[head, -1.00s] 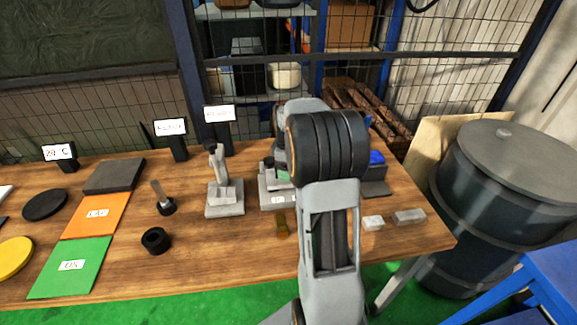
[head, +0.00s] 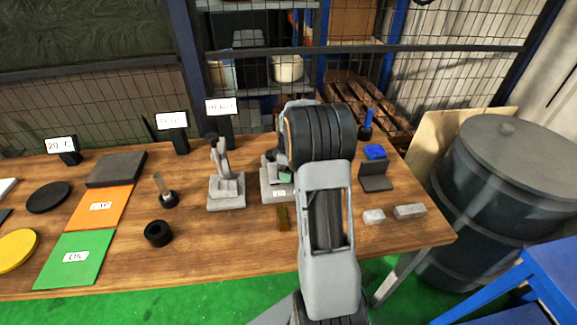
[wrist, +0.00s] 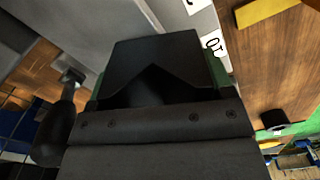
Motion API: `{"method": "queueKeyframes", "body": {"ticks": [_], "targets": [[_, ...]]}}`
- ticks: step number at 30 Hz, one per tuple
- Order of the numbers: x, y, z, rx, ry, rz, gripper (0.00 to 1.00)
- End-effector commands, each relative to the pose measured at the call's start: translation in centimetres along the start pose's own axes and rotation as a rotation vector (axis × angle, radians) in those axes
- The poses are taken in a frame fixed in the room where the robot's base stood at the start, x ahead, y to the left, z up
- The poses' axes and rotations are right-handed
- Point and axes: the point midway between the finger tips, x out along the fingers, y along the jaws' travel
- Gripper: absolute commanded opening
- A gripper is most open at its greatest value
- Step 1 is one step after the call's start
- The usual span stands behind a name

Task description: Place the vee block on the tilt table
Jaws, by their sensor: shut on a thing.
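The vee block (wrist: 155,50) is a dark block with a V-shaped notch, close up in the wrist view. My gripper (wrist: 155,105) is shut on it; its fingertips are hard to make out against the dark block. Green edges show on both sides of the block. What I take for the tilt table (head: 279,195) is a grey base with a white label and a green part on top, just left of my arm in the head view. The block is above or against it; contact cannot be told. My arm hides the block in the head view.
A grey stand (head: 226,190) is to the left. Two light blocks (head: 409,211) and a dark angled plate (head: 376,182) are to the right. A black ring (head: 158,234) and green mat (head: 75,258) lie left.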

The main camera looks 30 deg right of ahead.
Motion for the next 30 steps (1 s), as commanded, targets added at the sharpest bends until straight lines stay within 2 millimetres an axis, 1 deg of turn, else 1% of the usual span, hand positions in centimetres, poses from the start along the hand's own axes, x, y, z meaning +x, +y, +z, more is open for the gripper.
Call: {"method": "queueKeyframes", "body": {"ticks": [1,3,9,10,12,17,25,28,30], "targets": [[-0.3,0.1,-0.1,0.0,0.002,0.006,0.01],[-0.3,0.1,-0.1,0.0,0.002,0.006,0.01],[0.1,0.1,-0.1,0.0,0.002,0.005,0.01],[0.3,0.0,0.0,0.0,0.0,0.0,0.77],[0.2,0.0,0.0,0.0,0.0,0.0,0.84],[0.2,0.0,0.0,0.0,0.0,0.0,0.99],[0.0,0.0,0.0,0.0,0.0,0.0,1.0],[-0.8,0.0,0.0,0.0,0.001,0.002,1.0],[-1.8,0.1,0.0,0.0,0.001,0.003,1.0]]}}
